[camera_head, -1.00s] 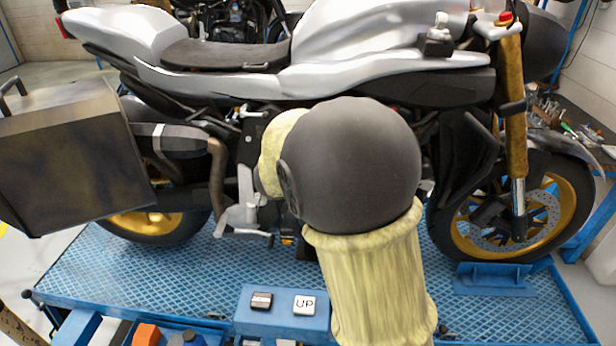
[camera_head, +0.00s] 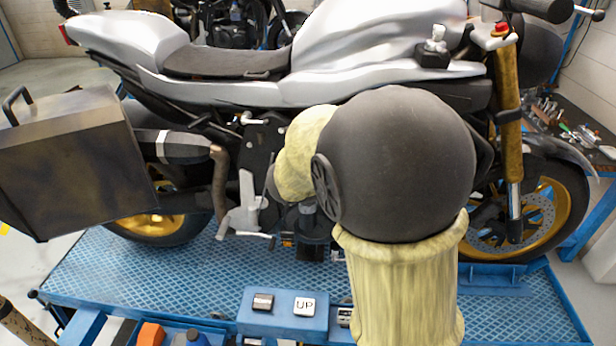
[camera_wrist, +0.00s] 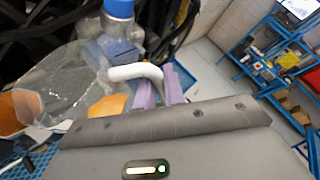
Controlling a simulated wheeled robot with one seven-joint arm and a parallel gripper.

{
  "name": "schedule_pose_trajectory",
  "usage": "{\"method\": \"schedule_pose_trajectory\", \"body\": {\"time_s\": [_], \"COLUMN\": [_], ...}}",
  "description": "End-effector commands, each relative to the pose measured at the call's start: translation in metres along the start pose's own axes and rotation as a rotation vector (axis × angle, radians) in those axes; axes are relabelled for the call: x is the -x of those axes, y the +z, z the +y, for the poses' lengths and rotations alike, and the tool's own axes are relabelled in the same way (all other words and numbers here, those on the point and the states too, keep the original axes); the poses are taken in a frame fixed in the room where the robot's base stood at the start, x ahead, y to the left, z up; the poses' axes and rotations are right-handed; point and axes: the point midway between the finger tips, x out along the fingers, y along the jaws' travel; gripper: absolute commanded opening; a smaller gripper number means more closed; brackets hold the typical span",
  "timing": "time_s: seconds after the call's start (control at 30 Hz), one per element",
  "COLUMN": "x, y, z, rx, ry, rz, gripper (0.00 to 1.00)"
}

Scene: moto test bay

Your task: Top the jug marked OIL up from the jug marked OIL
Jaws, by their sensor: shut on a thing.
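In the wrist view my gripper (camera_wrist: 158,92) has its two purple fingers closed on the white curved handle (camera_wrist: 137,72) of a clear jug (camera_wrist: 65,75). Orange patches (camera_wrist: 108,105) show by the jug's lower part; I cannot tell whether they are liquid in it or things behind. A blue cap (camera_wrist: 119,8) on a clear neck shows beyond the handle; I cannot tell which vessel it belongs to. No OIL mark is readable. In the head view my arm hides the gripper and the held jug. A second jug cannot be made out clearly.
A silver motorcycle (camera_head: 370,55) stands on a blue lift platform (camera_head: 110,270), with a dark side case (camera_head: 75,160) at left. In front are a button box marked UP (camera_head: 283,312), an orange object (camera_head: 151,334) and a blue-topped object (camera_head: 196,338). A tool bench (camera_head: 580,135) is at right.

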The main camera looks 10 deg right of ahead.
Motion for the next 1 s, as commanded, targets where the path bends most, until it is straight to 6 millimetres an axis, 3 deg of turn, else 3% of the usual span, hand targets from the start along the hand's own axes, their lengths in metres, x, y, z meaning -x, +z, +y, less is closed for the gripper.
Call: {"method": "schedule_pose_trajectory", "body": {"time_s": [0.23,0.63,1.0], "x": [0.002,0.001,-0.002], "y": [0.004,0.003,-0.006], "z": [-0.015,-0.017,-0.026], "rx": [-0.001,-0.009,-0.173], "ry": [0.0,0.003,0.069], "rz": [0.0,0.0,-0.005], "gripper": [0.0,0.0,0.0]}}
